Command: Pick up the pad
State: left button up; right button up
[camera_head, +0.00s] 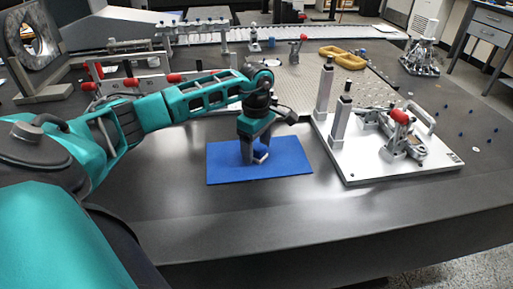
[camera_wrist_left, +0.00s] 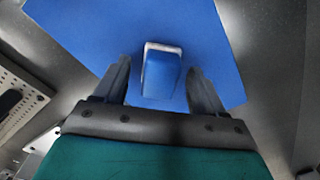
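A small blue pad with a pale edge (camera_wrist_left: 161,78) lies on or just above a flat blue mat (camera_wrist_left: 85,22). My left gripper (camera_wrist_left: 158,68) is open, with one finger on each side of the pad and a visible gap on both sides. In the head view the left gripper (camera_head: 254,156) points straight down over the middle of the mat (camera_head: 290,165). There the pad (camera_head: 262,154) is small and partly hidden by the fingers. I cannot tell the exact height of the fingertips above the mat. My right gripper is not in view.
A white fixture plate (camera_head: 375,170) with metal posts and a red-handled clamp (camera_head: 400,116) stands close to the right of the mat. Yellow rings (camera_head: 343,58) lie farther back. The dark table (camera_head: 300,210) is clear in front of the mat.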

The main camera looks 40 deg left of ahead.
aim_at(256, 145)
pick_arm(q)
jog(key=c, duration=1.1)
notch_tip(256, 145, up, 20)
jog(key=p, duration=0.3)
jog(key=shift+p, duration=0.4)
